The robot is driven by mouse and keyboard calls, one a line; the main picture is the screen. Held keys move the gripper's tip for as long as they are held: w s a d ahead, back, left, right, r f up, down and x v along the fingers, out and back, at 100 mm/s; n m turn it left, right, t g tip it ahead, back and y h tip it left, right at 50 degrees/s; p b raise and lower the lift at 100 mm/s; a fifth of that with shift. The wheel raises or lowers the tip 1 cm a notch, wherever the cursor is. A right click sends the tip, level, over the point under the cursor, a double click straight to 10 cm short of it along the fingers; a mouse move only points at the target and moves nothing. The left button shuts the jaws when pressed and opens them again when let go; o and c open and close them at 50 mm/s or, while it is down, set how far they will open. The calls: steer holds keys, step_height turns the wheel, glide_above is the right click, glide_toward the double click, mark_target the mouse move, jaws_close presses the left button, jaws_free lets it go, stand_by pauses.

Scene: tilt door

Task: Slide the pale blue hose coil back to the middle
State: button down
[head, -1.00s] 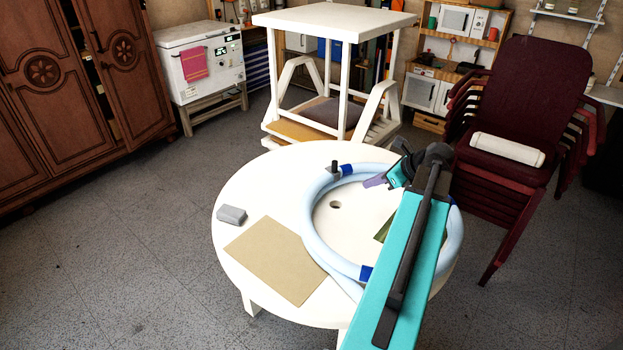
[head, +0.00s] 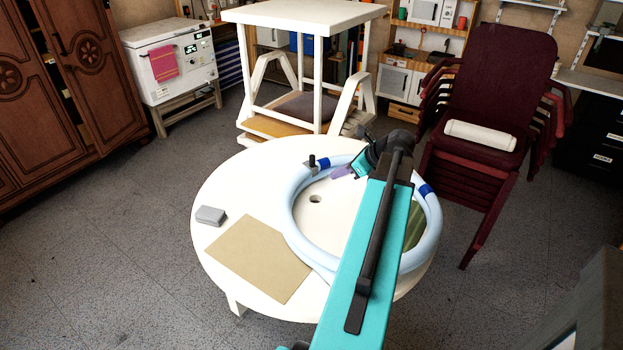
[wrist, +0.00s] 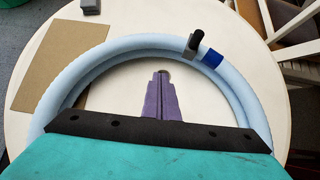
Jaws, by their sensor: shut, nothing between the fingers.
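The pale blue hose coil (head: 293,215) lies flat on the round white table (head: 225,185), right of its middle and close to the right rim. It has dark blue bands and a black-tipped fitting. In the wrist view the coil (wrist: 110,52) arches around my gripper; its near part is hidden by my wrist. My gripper (head: 343,172) is inside the ring, its purple fingers shut and empty. In the wrist view my gripper (wrist: 160,80) points at the table's dark centre hole, apart from the hose. Whether the fingertips touch the table I cannot tell.
A tan sheet (head: 258,258) and a grey block (head: 210,215) lie on the table's left side. A green patch (head: 415,225) shows inside the coil at right. Stacked maroon chairs (head: 495,90) stand behind right, a white frame table (head: 300,15) behind.

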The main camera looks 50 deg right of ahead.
steer(key=p, duration=0.1)
glide_toward(302, 181)
step_height(302, 181, down, 3)
steer(key=shift+w+a+f+p, duration=0.1)
steer(key=shift+w+f+p, duration=0.1)
steer(key=shift+w, duration=0.45)
steer(key=shift+w+a+f+p, duration=0.1)
steer(key=shift+w+f+p, duration=0.05)
steer(key=shift+w, duration=0.45)
steer(key=shift+w+a+f+p, duration=0.1)
steer(key=shift+w+f+p, duration=0.1)
steer(key=shift+w, duration=0.45)
steer(key=shift+d, duration=0.15)
